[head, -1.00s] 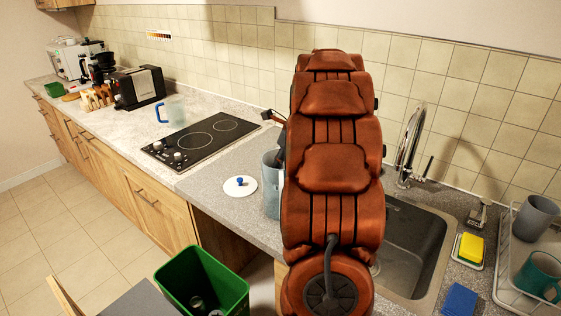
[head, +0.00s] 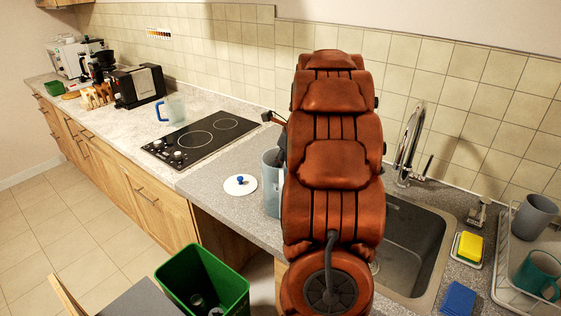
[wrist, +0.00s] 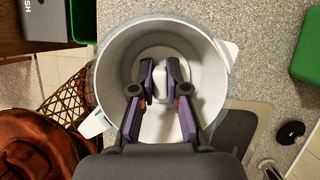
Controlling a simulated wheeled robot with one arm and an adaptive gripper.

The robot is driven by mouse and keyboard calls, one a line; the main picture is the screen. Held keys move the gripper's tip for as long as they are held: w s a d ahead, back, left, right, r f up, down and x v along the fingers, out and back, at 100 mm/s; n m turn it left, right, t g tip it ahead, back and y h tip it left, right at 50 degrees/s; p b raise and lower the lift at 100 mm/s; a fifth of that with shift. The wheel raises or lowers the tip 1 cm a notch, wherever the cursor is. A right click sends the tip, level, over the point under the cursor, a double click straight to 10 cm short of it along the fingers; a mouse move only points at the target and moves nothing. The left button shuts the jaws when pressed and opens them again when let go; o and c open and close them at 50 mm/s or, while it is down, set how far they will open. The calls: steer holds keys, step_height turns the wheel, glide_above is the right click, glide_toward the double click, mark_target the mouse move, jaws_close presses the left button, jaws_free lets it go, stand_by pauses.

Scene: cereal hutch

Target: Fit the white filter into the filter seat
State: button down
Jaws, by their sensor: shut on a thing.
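In the wrist view the white filter (wrist: 207,62) is a round, open cup with a tab on each side, seen from above. My gripper (wrist: 160,82) reaches down into it, its fingers closed on a small white post (wrist: 160,97) at its centre. A translucent rim shows around the filter, so it sits in or just over a clear vessel; its depth and the filter seat cannot be made out. In the head view a grey-blue translucent vessel (head: 270,190) stands on the counter, partly hidden by my arm. My gripper is mostly hidden there.
A white lid with a blue knob (head: 240,185) lies left of the vessel. The black hob (head: 202,139) and a blue-handled clear jug (head: 171,109) are farther left. The sink (head: 412,245) is to the right, with a yellow sponge (head: 470,246). A green bin (head: 203,283) stands below the counter.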

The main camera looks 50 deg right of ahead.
stand_by(0.3)
steer(key=c, duration=1.1)
jaws_free()
steer(key=v, duration=1.2)
steer(key=shift+f, duration=0.1)
